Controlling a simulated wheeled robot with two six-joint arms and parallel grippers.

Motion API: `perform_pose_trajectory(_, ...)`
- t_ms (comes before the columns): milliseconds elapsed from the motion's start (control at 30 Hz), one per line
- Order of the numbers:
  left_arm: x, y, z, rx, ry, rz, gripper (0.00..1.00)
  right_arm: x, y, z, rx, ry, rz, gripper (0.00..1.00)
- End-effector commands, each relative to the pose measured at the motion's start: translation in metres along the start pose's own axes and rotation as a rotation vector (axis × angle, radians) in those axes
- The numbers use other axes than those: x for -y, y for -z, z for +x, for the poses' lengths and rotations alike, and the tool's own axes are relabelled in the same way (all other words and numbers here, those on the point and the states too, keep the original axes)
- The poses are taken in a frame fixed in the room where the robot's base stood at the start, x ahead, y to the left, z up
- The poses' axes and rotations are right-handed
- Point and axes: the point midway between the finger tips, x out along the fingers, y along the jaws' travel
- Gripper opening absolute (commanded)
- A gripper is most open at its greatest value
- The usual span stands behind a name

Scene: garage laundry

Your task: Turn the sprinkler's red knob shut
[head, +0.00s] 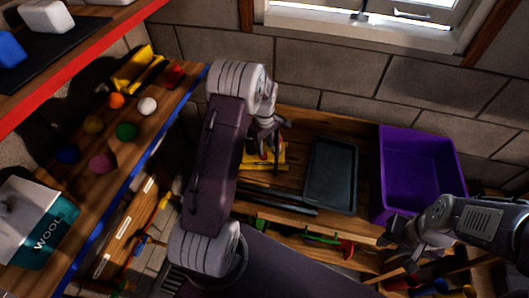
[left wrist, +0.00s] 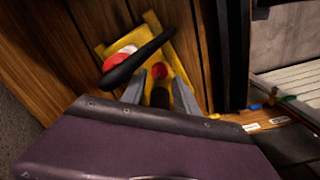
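The yellow sprinkler (head: 250,161) lies on the wooden surface at the back wall, partly covered by my left arm in the head view. In the left wrist view the sprinkler (left wrist: 182,57) shows a long black arm and a red-and-white round part (left wrist: 118,60) under it. A small red knob (left wrist: 159,71) sits beside the black arm. My left gripper (left wrist: 160,88) is open, its fingers on either side of the knob's near side; contact cannot be told. In the head view the left gripper (head: 267,148) points down at the sprinkler. My right gripper (head: 397,246) looks open and empty, near the purple bin.
A dark tray (head: 331,176) and a purple bin (head: 421,140) stand right of the sprinkler. Dark bars (head: 280,199) lie in front of it. A red-edged shelf (head: 75,70) hangs upper left.

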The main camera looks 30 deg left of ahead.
Motion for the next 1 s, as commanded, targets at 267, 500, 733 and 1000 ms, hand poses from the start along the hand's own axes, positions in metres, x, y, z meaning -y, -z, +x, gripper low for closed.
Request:
perform_pose_trajectory(267,0.0,0.0,-0.042,-0.001,-0.001,0.0,0.36,0.0,0.0,0.003,0.0,0.0,0.0,0.36)
perform_pose_trajectory(500,0.0,0.0,-0.045,0.001,0.001,0.0,0.36,0.0,0.0,0.003,0.0,0.0,0.0,0.36)
perform_pose_trajectory(733,0.012,-0.024,-0.056,-0.004,-0.012,0.162,0.49,0.0,0.0,0.003,0.0,0.0,0.0,0.36)
perform_pose_trajectory(1000,0.073,-0.102,-0.079,-0.035,-0.057,0.756,0.49,0.0,0.0,0.003,0.0,0.0,0.0,0.36)
